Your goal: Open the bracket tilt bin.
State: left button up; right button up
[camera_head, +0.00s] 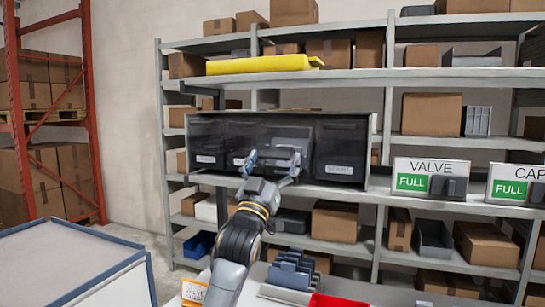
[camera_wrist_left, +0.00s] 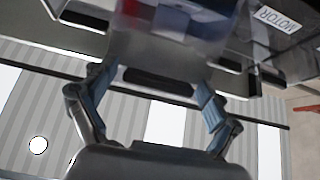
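A row of dark, smoky tilt bins (camera_head: 225,133) sits on the middle shelf in the head view. My left gripper (camera_head: 273,160) is in front of the third bin from the left (camera_head: 292,134), with its fingers spread and covering that bin's label. This bin's face looks lighter than its neighbours; I cannot tell how far it is tilted. In the left wrist view the open fingers (camera_wrist_left: 153,100) stand either side of a dark slot on the bin's lower front (camera_wrist_left: 158,80). Whether they touch it is unclear. A neighbouring bin's label (camera_wrist_left: 280,18) reads MOTOR. My right gripper is not in view.
VALVE (camera_head: 430,179) and CAP (camera_head: 516,185) signs marked FULL stand right of the bins. Below are grey holders (camera_head: 292,272) and a red bin (camera_head: 335,300). A grey-topped table (camera_head: 70,262) is at the left.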

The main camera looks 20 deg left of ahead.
pick_arm(q)
jog(key=shift+w+r, duration=0.1)
jog(key=shift+s+r, duration=0.15)
jog(key=shift+s, duration=0.2)
jog(key=v, duration=1.1)
jog(key=shift+s+f, duration=0.2)
jog(key=shift+f, duration=0.2)
